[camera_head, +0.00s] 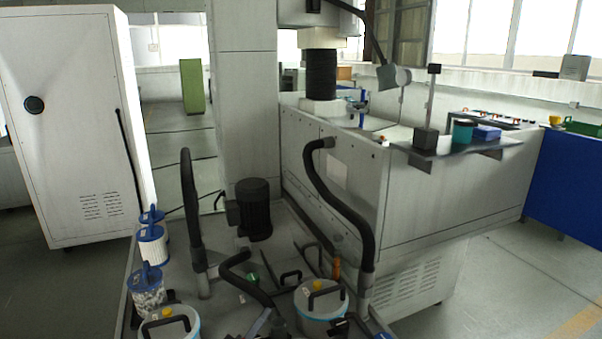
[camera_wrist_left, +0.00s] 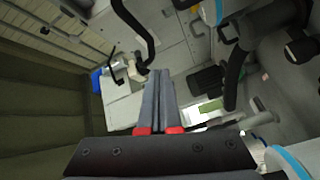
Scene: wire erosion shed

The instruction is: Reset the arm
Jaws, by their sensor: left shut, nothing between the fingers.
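My left gripper (camera_wrist_left: 158,74) is shut, with its two grey fingers side by side and nothing between them in the left wrist view. In the head view it is small and low, near the bottom edge among the canisters and hoses, and partly lost against dark parts. No object is held. I cannot make out my right gripper in either view.
Below are a lidded canister (camera_head: 318,301), filter cartridges (camera_head: 152,247), a black motor (camera_head: 253,209) and upright black hoses (camera_head: 345,205). A white cabinet (camera_head: 75,130) stands left.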

